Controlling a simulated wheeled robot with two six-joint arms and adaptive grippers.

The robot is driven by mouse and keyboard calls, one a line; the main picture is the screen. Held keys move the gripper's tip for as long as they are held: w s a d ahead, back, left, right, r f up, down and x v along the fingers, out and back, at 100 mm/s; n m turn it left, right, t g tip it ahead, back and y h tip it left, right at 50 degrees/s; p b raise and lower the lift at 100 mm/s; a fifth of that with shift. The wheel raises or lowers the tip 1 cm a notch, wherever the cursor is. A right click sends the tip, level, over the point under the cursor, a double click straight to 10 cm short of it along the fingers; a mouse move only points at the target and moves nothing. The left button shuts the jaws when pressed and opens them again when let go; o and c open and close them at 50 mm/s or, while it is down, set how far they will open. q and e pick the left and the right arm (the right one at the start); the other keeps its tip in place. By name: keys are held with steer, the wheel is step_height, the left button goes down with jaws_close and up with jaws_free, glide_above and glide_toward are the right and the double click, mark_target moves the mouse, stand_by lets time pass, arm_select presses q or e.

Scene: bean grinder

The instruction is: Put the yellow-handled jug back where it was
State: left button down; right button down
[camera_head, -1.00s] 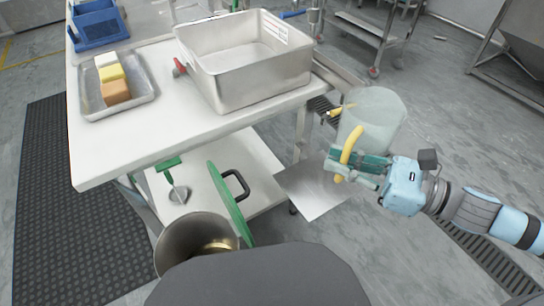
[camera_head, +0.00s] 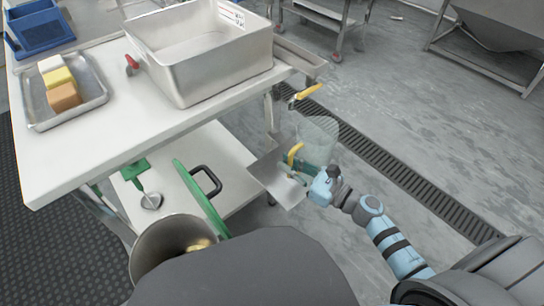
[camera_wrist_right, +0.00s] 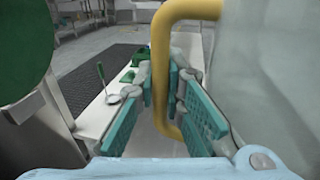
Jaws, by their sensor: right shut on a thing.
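The clear jug (camera_head: 318,134) has a yellow handle (camera_head: 294,152). It hangs upright beside the small metal plate (camera_head: 270,183) at the table's right end, partly overlapping it in the head view. I cannot tell whether the jug touches the plate. My right gripper (camera_head: 297,168) is shut on the handle. In the right wrist view the handle (camera_wrist_right: 161,60) passes between the green finger pads of the gripper (camera_wrist_right: 168,95), and the jug wall (camera_wrist_right: 275,60) fills the right side. My left gripper is not in view.
The white table (camera_head: 110,130) holds a steel basin (camera_head: 205,75) and a tray with blocks (camera_head: 85,105). A yellow-levered valve (camera_head: 305,92) sits just above the jug. A metal pot (camera_head: 150,250) and green lid (camera_head: 195,195) are at lower left. Floor at right is open.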

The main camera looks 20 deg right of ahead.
steer(key=x, duration=0.7)
steer(key=shift+a+f+b, duration=0.1)
steer(key=shift+f+b, duration=0.25)
steer(key=shift+b, duration=0.05)
steer(key=shift+s+f+b, duration=0.1)
steer(key=shift+f+b, duration=0.25)
steer(key=shift+f, duration=0.2)
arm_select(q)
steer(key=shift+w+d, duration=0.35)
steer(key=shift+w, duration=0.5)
arm_select(e)
steer(key=shift+r, duration=0.15)
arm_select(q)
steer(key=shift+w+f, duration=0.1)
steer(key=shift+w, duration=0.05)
arm_select(e)
steer(key=c, duration=1.7)
jaws_free()
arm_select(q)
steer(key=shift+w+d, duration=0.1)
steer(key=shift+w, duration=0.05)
